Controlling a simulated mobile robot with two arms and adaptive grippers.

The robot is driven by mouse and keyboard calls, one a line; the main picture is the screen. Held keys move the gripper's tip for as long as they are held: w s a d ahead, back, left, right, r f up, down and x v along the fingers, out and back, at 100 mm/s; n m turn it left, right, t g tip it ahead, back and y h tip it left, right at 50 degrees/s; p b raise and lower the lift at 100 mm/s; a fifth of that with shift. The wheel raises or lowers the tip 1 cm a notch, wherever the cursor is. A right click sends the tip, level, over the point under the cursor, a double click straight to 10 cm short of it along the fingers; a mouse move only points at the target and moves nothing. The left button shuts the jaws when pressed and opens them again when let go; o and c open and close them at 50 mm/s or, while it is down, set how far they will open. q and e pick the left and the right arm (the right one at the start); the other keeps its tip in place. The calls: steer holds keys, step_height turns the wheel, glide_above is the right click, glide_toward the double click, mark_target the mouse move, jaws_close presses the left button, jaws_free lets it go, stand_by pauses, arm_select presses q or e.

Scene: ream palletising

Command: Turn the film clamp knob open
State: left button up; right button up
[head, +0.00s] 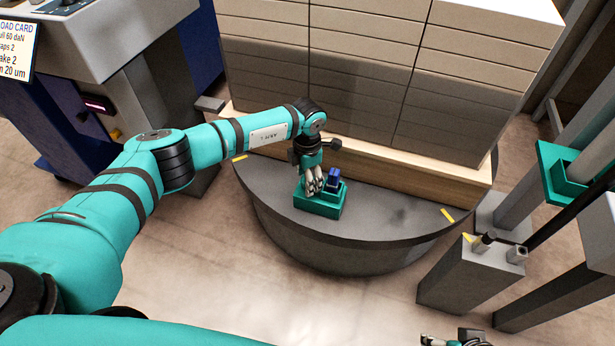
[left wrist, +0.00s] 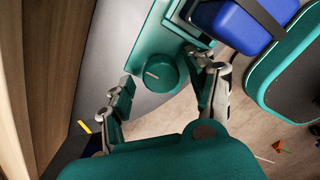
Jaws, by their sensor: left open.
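The film clamp is a teal block (head: 320,208) with a blue part (head: 334,178) on the round dark platform. In the left wrist view its round teal knob (left wrist: 161,73) shows a short pale line on its face, and the blue part (left wrist: 232,24) is at upper right. My left gripper (left wrist: 168,93) is open, with one finger on each side of the knob and a gap to the left finger. Whether the right finger touches is unclear. In the head view my left gripper (head: 313,184) hides the knob. My right gripper (head: 455,341) shows only partly at the bottom edge.
Stacked pale reams (head: 360,70) on a wooden pallet (head: 430,175) stand right behind the clamp. The dark platform (head: 370,230) has yellow marks near its rim. A grey post and carriage (head: 470,275) stand at right. A grey machine stands at upper left.

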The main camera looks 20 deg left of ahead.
arm_select(q)
steer(key=shift+d, duration=0.1)
steer(key=shift+r, duration=4)
